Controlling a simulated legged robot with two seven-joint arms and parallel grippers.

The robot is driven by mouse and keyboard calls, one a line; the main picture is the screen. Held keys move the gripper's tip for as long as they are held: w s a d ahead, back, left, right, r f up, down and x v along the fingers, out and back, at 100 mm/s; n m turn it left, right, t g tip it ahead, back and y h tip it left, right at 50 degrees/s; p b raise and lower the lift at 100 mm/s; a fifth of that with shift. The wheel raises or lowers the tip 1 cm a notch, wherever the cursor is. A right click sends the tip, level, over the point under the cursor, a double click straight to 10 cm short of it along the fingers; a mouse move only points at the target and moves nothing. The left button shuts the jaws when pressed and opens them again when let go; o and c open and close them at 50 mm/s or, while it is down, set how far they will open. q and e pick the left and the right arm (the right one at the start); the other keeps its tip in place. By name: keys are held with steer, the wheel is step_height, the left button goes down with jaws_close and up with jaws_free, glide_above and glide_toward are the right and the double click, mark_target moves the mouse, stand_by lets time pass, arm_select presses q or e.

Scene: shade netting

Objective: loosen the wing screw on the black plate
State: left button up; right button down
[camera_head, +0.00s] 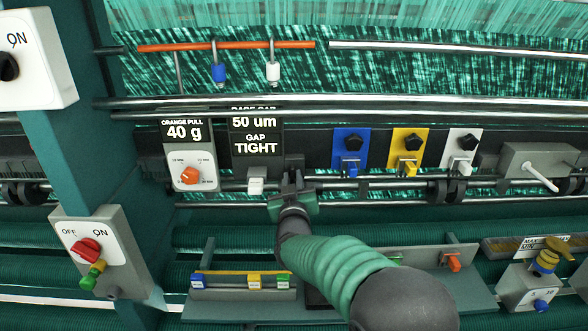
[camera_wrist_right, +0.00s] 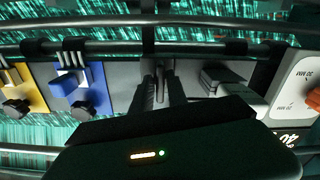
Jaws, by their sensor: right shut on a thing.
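My right gripper (camera_head: 291,180) reaches up to the dark rail just right of the white block (camera_head: 255,185) and below the GAP TIGHT sign. Its fingers are shut on the wing screw at the black plate (camera_head: 294,161); the fingers hide most of that screw. In the right wrist view the gripper's fingers (camera_wrist_right: 161,88) stand close together in front of the plate, between the blue plate (camera_wrist_right: 85,90) and a grey block (camera_wrist_right: 222,80). How far the screw is turned cannot be told. My left gripper is not in view.
Blue (camera_head: 351,150), yellow (camera_head: 408,150) and white (camera_head: 461,150) plates with black knobs stand to the right. A sign (camera_head: 257,136) reads 50 um, GAP TIGHT. An orange knob panel (camera_head: 192,171) is at left. Steel bars (camera_head: 380,107) cross above; a tray (camera_head: 240,295) lies below.

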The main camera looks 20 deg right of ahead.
mark_target(292, 179)
steer(key=c, duration=1.7)
jaws_free()
steer(key=shift+r+n, duration=0.35)
steer(key=shift+n, duration=0.05)
steer(key=shift+c, duration=0.2)
steer(key=o, duration=0.4)
steer(key=shift+w+f, duration=0.2)
steer(key=shift+f, duration=0.05)
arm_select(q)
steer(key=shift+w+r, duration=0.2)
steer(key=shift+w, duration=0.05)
arm_select(e)
steer(key=shift+o, duration=0.2)
steer(key=shift+w+a+f, duration=0.1)
arm_select(q)
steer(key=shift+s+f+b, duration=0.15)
steer(key=shift+b, duration=0.15)
arm_select(e)
steer(key=shift+v, duration=2.7)
steer(key=o, duration=0.6)
steer(key=shift+c, duration=0.2)
